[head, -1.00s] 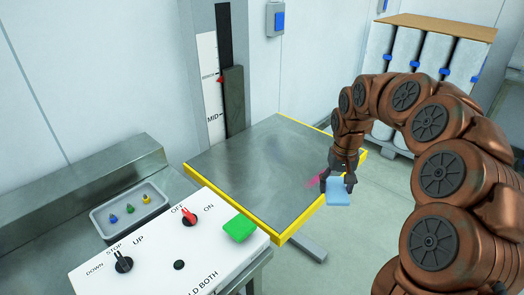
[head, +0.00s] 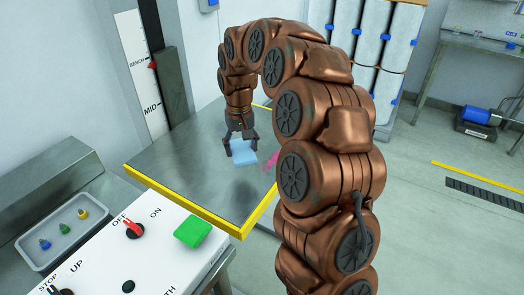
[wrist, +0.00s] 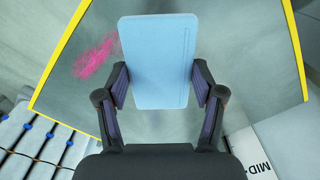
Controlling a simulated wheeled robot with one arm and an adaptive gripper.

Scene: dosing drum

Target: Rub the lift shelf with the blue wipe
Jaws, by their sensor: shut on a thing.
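The lift shelf (head: 185,165) is a grey metal plate with a yellow edge. It also shows in the wrist view (wrist: 240,75). A pink smear (wrist: 97,57) marks it; in the head view the smear (head: 270,159) is partly hidden by my arm. My gripper (head: 242,147) is shut on the blue wipe (head: 243,153), a flat light-blue block, over the shelf. In the wrist view the wipe (wrist: 156,60) sits between both fingers, beside the smear. I cannot tell whether the wipe touches the shelf.
A white control panel (head: 150,245) with knobs and a green button (head: 193,232) stands at the front left. A grey tray (head: 68,232) holds small coloured parts. A height scale (head: 137,65) rises behind the shelf.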

